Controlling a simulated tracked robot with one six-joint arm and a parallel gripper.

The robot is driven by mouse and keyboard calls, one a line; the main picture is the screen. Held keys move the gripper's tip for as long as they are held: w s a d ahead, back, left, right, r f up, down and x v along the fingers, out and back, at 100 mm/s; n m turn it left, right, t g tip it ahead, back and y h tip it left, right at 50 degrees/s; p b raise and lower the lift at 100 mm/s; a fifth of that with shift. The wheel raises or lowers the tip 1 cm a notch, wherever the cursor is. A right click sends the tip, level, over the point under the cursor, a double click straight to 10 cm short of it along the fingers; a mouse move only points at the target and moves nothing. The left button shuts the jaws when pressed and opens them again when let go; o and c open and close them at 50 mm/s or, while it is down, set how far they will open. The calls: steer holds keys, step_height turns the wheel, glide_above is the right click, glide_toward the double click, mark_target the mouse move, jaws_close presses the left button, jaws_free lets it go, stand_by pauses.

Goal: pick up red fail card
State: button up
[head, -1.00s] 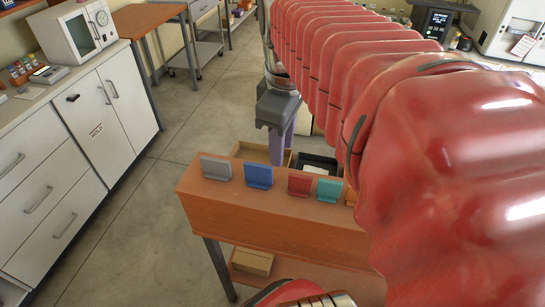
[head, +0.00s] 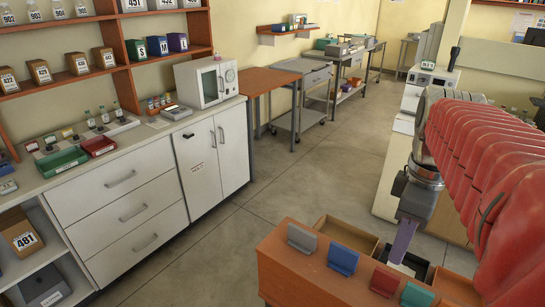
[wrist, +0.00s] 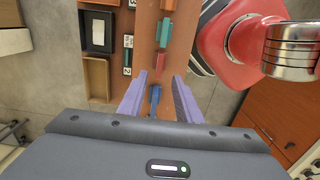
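A red card (head: 384,281) stands upright on the orange-brown bench (head: 310,278), between a blue card (head: 343,259) and a teal card (head: 417,294). A grey card (head: 302,238) stands at the row's left end. My gripper (head: 404,242) hangs above and behind the row in the head view. In the wrist view my gripper (wrist: 160,85) is open and empty, its purple fingers apart. The blue card (wrist: 155,96) shows between the fingers, lower down; the red card (wrist: 160,61) and teal card (wrist: 164,32) lie just beyond. The grey card is hidden in the wrist view.
Behind the cards are a wooden tray (wrist: 96,78) and a black tray (wrist: 97,32) with a white insert. A red robot part (wrist: 235,45) is right of the row in the wrist view. A white cabinet counter (head: 130,160) is at left; open floor lies between.

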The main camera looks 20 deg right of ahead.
mark_target(388, 273)
steer(key=shift+f, duration=2.7)
steer(key=shift+f, duration=2.6)
steer(key=shift+c, duration=0.2)
jaws_close()
